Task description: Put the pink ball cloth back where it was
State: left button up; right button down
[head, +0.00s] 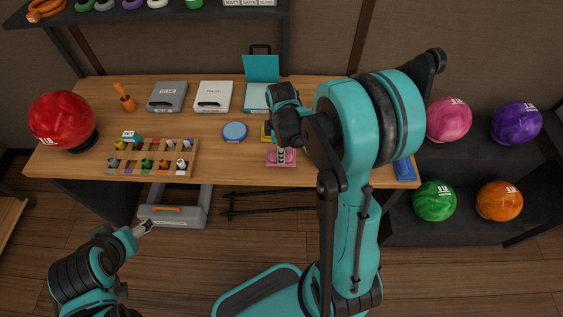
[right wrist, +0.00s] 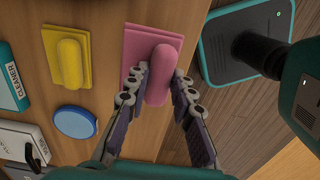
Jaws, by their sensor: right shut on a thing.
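The pink ball cloth (head: 291,161) is a flat pink pad with a rounded pink grip on top. It lies on the wooden bench (head: 222,167) near its front edge, and it also shows in the right wrist view (right wrist: 138,47). My right gripper (right wrist: 158,88) is shut on its grip, one finger on each side; in the head view the gripper (head: 281,153) is directly above the pad. I cannot tell whether the pad touches the bench. My left gripper (head: 146,227) is low at the left, in front of the bench, away from the cloth; its finger opening is unclear.
A yellow cloth (right wrist: 68,62) and a round blue tin (head: 235,131) lie left of the pink cloth. A rack of small coloured pieces (head: 151,157) and a red ball (head: 62,120) are farther left. Cases (head: 213,96) line the back. Balls (head: 434,201) sit on a right-hand rack.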

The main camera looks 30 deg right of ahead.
notch_tip(320, 180, down, 4)
jog(key=shift+w+d+f+b, duration=0.1)
jog(key=shift+f+b, duration=0.05)
jog(key=shift+b, duration=0.85)
jog(key=c, duration=1.3)
grip_release()
